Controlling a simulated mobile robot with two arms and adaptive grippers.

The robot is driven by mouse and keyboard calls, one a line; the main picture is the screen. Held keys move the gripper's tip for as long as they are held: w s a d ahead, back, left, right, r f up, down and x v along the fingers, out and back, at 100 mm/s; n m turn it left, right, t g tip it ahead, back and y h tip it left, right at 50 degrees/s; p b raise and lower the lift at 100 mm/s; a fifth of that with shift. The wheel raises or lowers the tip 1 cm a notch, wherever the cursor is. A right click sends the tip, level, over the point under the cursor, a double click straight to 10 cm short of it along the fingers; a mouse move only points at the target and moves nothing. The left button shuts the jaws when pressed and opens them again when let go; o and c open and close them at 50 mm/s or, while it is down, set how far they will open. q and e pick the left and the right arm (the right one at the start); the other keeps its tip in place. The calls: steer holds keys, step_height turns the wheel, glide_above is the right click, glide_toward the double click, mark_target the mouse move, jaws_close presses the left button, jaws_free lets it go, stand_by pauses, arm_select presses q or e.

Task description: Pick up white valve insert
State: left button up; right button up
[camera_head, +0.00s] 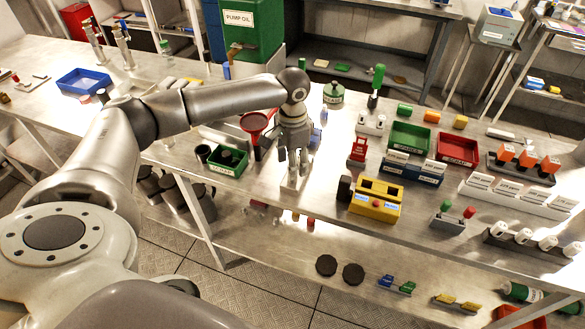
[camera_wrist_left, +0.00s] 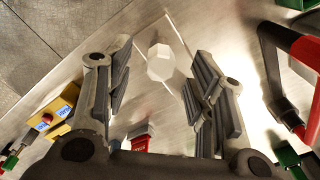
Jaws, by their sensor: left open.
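The white valve insert (camera_wrist_left: 160,62) is a small white faceted piece on the metal bench. In the left wrist view it shows between the two dark fingers of my left gripper (camera_wrist_left: 165,85), with a gap on either side. In the head view my left gripper (camera_head: 292,168) points down over the near part of the bench. Its fingers are open, and a small pale piece that looks like the insert (camera_head: 291,183) shows at their tips. My right gripper is in neither view.
A yellow device (camera_head: 376,209) and a red item (camera_head: 358,150) stand to the right of the gripper. A red funnel (camera_head: 255,122) and a green bin (camera_head: 228,162) are to its left. The bench's front edge is close by.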

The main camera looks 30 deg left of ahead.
arm_select(q)
steer(key=shift+f, duration=1.25)
steer(key=c, duration=1)
steer(key=shift+c, duration=0.2)
steer(key=shift+r, duration=0.2)
steer(key=shift+r+b, duration=0.4)
steer(key=shift+r, duration=0.2)
steer(key=s+d+r+b, duration=0.2)
steer(key=s+d+r, duration=0.3)
steer(key=s+r, duration=0.6)
steer(key=shift+s+r+b, duration=0.25)
steer(key=shift+s+b, duration=0.1)
steer(key=shift+s, duration=0.7)
